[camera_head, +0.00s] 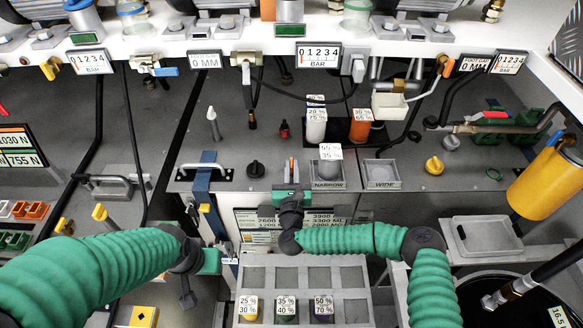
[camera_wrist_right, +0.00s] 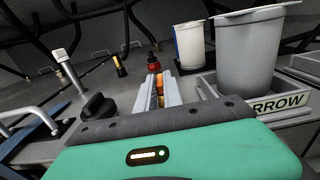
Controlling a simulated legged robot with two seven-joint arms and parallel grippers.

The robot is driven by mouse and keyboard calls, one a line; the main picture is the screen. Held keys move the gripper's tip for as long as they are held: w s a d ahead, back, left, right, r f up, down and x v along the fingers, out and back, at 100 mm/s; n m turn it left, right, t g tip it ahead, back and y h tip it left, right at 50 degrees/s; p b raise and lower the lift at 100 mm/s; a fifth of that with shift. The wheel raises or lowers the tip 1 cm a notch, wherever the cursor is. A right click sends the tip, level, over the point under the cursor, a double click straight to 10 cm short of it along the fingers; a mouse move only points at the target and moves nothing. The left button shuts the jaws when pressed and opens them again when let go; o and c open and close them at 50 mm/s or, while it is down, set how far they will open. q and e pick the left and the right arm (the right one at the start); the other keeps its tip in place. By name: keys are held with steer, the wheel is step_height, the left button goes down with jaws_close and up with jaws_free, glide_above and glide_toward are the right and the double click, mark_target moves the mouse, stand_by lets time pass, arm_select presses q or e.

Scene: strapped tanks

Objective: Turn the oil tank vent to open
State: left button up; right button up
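No vent is labelled as the oil tank's, so I cannot tell which fitting it is. Candidates are a small red fitting (camera_head: 284,129), a black knob (camera_head: 256,169) and a yellow knob (camera_head: 434,165). My right gripper (camera_head: 291,168) is between the black knob and the grey NARROW cup, pointing away. In the wrist view its grey fingers (camera_wrist_right: 157,92) stand apart, with an orange-yellow piece showing between them. The red fitting (camera_wrist_right: 153,62) lies beyond the tips; the black knob (camera_wrist_right: 97,106) is left of them. My left gripper (camera_head: 210,262) is low at left; its fingers are unclear.
The grey cup (camera_head: 330,170) stands close right of my right gripper. A blue strap (camera_head: 203,185) with a pale handle is at left. A yellow cylinder (camera_head: 547,185) is at right. A grey tray (camera_head: 303,270) with labelled cups lies in front.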

jaws_close()
steer(key=n+y+b, duration=0.1)
steer(key=y+b, duration=0.1)
steer(key=n+y+b, duration=0.1)
steer(key=y+b, duration=0.1)
steer(key=b, duration=0.1)
steer(key=d+n+g+y+b, duration=0.1)
steer(key=b, duration=0.1)
steer(key=shift+w+f+n+y+b, duration=0.1)
steer(key=shift+f+n+y+b, duration=0.2)
steer(key=shift+n+y+b, duration=0.1)
steer(key=shift+r+n+y, duration=0.25)
steer(key=shift+n+y, duration=0.15)
steer(key=shift+y, duration=0.2)
steer(key=shift+r, duration=0.1)
steer(key=o, duration=0.6)
jaws_free()
